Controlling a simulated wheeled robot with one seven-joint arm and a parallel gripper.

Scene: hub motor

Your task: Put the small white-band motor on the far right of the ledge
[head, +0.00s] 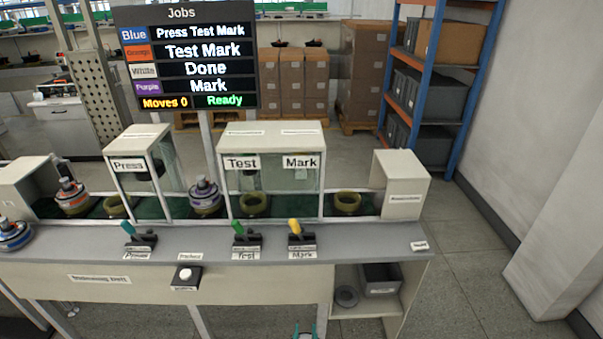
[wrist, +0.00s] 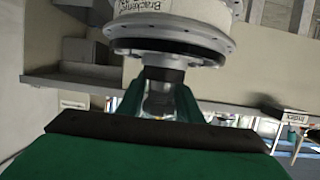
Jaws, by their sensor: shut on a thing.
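My gripper (wrist: 158,100) is shut on the shaft of a motor (wrist: 170,35) with a white band and a grey flange. Part of the band's lettering shows, and the motor's top runs out of the wrist view. In the head view only the tips of my gripper (head: 305,332) show at the bottom edge, in front of the bench and below the ledge; the held motor is not clearly visible there. The grey ledge (head: 375,242) runs along the bench front. Its far right end, by a small white label (head: 419,246), is bare.
On the ledge stand a teal lever (head: 130,230), a green lever (head: 240,230) and a yellow lever (head: 296,230). A blue-band motor (head: 14,234) sits at far left. Orange (head: 72,196) and purple (head: 204,197) motors stand behind. An open shelf with a grey bin (head: 381,279) is below right.

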